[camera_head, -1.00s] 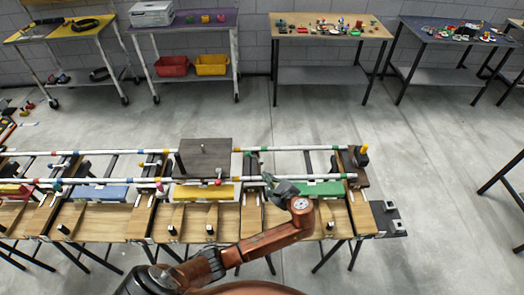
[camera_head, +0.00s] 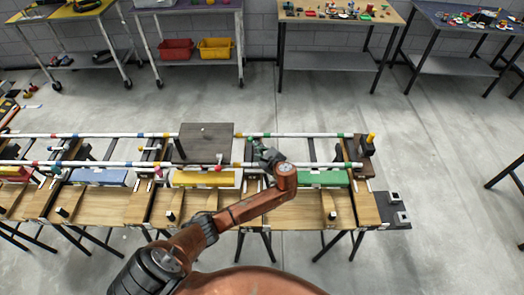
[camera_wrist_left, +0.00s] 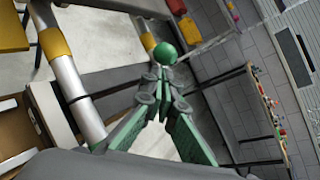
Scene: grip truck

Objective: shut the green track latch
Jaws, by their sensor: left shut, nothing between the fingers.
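The green latch shows as a round green knob (camera_wrist_left: 165,53) on a stem in the left wrist view, just beyond my fingertips. My left gripper (camera_head: 259,147) is over the track in the head view, between the near and far white rails, left of the green panel (camera_head: 322,178). In the left wrist view its green-padded fingers (camera_wrist_left: 162,78) come together at the tips, shut and empty. The tips are close to the knob; I cannot tell whether they touch it. In the head view the gripper hides the knob. My right gripper is not in view.
A dark plate (camera_head: 203,145) stands on the track just left of my gripper. A yellow panel (camera_head: 205,178) and a blue panel (camera_head: 98,176) lie along the near side. A yellow-topped post (camera_head: 370,140) stands at the right end. Open floor lies behind the track.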

